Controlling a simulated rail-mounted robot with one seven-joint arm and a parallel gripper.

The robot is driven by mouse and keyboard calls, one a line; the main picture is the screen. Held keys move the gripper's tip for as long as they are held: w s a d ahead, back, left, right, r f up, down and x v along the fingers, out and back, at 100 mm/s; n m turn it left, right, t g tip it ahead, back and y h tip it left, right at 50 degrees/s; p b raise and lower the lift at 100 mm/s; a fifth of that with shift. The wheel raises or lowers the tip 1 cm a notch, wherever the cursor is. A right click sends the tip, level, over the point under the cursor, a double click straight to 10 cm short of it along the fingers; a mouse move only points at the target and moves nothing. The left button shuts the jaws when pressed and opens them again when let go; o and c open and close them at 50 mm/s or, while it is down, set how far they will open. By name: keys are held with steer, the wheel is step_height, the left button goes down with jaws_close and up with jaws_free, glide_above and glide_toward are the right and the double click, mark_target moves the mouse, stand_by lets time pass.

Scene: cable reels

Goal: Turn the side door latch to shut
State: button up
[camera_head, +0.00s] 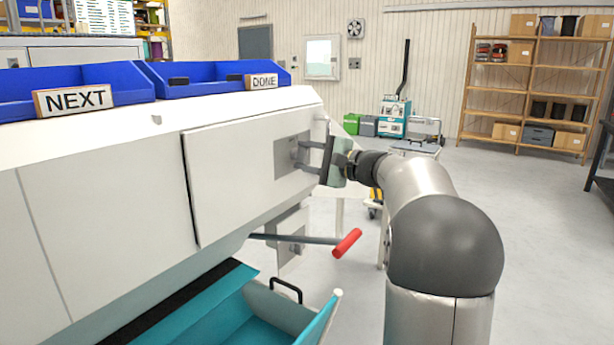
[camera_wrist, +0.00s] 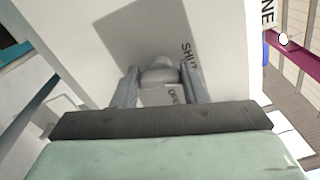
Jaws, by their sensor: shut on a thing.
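The side door (camera_head: 225,185) is a white panel on the side of the long white machine, and it looks closed against it. The latch (camera_wrist: 158,73) is a rounded grey knob on the door, between my fingers in the wrist view. The words SHUT and OPEN are printed beside it, OPEN partly hidden by a finger. My gripper (camera_head: 302,155) reaches the grey latch plate (camera_head: 282,160) from the right and is shut on the latch. The latch's exact angle is hard to tell.
A red-handled lever (camera_head: 347,243) sticks out below the door. A teal drawer (camera_head: 245,318) stands open under it. Blue bins marked NEXT (camera_head: 75,98) and DONE (camera_head: 262,81) sit on top of the machine.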

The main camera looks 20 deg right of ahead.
steer(key=n+b, duration=0.2)
steer(key=b, duration=0.1)
steer(key=shift+f+n, duration=0.25)
steer(key=shift+n, duration=0.05)
steer(key=shift+r+n+b, duration=0.15)
steer(key=shift+n+b, duration=0.35)
steer(key=shift+b, duration=0.05)
steer(key=o, duration=1)
steer(key=shift+c, duration=0.2)
steer(key=shift+s, duration=0.1)
steer(key=p+v, duration=0.2)
steer(key=v, duration=1.5)
steer(key=shift+s, duration=0.15)
steer(key=shift+r, duration=0.1)
